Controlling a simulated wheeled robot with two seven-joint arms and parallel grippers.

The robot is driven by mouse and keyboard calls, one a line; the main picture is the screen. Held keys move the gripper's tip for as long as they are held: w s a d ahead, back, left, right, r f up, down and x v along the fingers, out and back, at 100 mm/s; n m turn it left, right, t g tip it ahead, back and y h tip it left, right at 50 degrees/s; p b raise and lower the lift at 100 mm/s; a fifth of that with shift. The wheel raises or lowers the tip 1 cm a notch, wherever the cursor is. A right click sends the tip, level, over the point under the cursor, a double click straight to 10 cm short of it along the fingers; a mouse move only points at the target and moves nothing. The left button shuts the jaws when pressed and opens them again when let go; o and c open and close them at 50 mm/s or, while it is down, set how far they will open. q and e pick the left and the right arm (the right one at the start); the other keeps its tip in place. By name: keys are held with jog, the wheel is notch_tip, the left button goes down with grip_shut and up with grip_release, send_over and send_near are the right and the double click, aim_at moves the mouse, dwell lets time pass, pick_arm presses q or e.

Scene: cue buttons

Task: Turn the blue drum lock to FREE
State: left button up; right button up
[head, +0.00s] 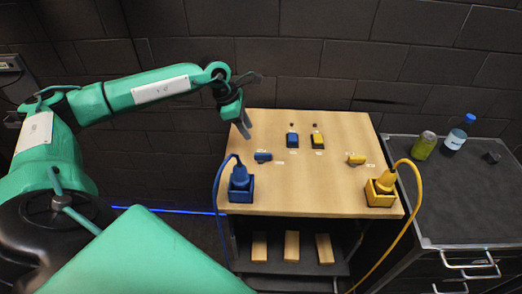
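The blue drum lock (262,157) looks like a small blue piece lying crosswise on the left part of the wooden table top (310,190). Small white labels sit above it and to its lower right, too small to read, so I cannot tell its setting. My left gripper (244,130) points down above the table's left side, up and left of the blue drum lock and apart from it. Its grey fingers are too small to show whether they are open or shut. My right gripper is not in view.
A blue plug (240,178) with a cable stands in a blue box near the front left. A yellow plug (386,181), yellow lock piece (356,159), blue block (292,140) and yellow block (317,141) are also on the table. A dark cabinet (460,205) with a bottle and can stands right.

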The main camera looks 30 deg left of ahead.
aim_at(262, 153)
pick_arm(q)
jog(key=p+x, duration=0.4)
jog(key=x, duration=0.6)
jog(key=shift+w+d+f, duration=0.1)
jog(key=shift+d+f, duration=0.15)
jog(key=shift+f, duration=0.1)
jog(key=shift+d+f, duration=0.15)
jog(key=shift+f, duration=0.3)
jog(key=shift+c, duration=0.2)
grip_shut()
